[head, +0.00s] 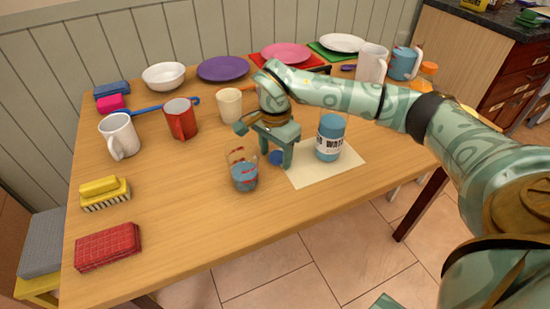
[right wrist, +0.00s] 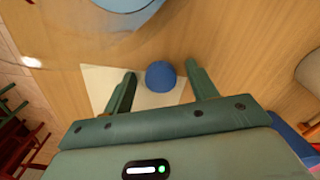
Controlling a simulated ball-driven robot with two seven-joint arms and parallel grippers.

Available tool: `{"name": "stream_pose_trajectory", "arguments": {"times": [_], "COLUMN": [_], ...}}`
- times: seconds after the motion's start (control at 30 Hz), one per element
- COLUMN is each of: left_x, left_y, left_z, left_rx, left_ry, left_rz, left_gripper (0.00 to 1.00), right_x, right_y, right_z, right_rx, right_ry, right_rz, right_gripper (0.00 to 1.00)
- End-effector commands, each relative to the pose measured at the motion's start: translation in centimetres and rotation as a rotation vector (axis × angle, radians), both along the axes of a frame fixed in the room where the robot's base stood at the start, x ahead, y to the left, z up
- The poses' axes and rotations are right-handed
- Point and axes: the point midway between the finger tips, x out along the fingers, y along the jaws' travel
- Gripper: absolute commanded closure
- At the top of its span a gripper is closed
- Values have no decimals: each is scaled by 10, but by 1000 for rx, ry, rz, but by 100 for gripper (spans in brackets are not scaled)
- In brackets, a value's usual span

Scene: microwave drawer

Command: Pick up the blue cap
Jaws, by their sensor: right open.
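The blue cap (head: 276,157) lies on the table at the left edge of a cream paper sheet (head: 322,172). In the right wrist view the round blue cap (right wrist: 160,76) sits between the two fingers. My right gripper (head: 273,155) is open and points down over the cap, with a finger to each side of it. In the right wrist view its fingers (right wrist: 160,85) show a gap on both sides of the cap. Whether the fingers touch the table is hard to tell. My left gripper is not in view.
A blue labelled bottle (head: 330,138) stands on the sheet, right of the gripper. A glass with blue liquid (head: 244,176) stands close on the left. A cream mug (head: 230,106) and a red mug (head: 181,118) stand behind. The table's front middle is clear.

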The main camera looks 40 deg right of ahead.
Motion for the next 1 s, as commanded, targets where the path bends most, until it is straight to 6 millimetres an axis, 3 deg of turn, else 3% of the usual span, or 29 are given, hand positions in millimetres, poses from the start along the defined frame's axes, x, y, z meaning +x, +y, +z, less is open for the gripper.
{"name": "stream_pose_trajectory", "arguments": {"times": [0.1,0.27,0.3,0.73,0.93,1.0], "left_x": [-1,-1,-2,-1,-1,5], "left_y": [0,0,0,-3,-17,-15], "left_z": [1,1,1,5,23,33], "left_rx": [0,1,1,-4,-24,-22], "left_ry": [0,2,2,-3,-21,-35], "left_rz": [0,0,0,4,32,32], "left_gripper": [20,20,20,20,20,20], "right_x": [0,0,0,0,-1,-17], "right_y": [0,0,0,0,0,0], "right_z": [2,2,2,9,47,63], "right_rx": [0,0,0,0,-1,-2], "right_ry": [-1,-1,-1,-4,-10,-9], "right_rz": [0,1,0,1,0,1], "right_gripper": [42,87,89,90,90,90]}}
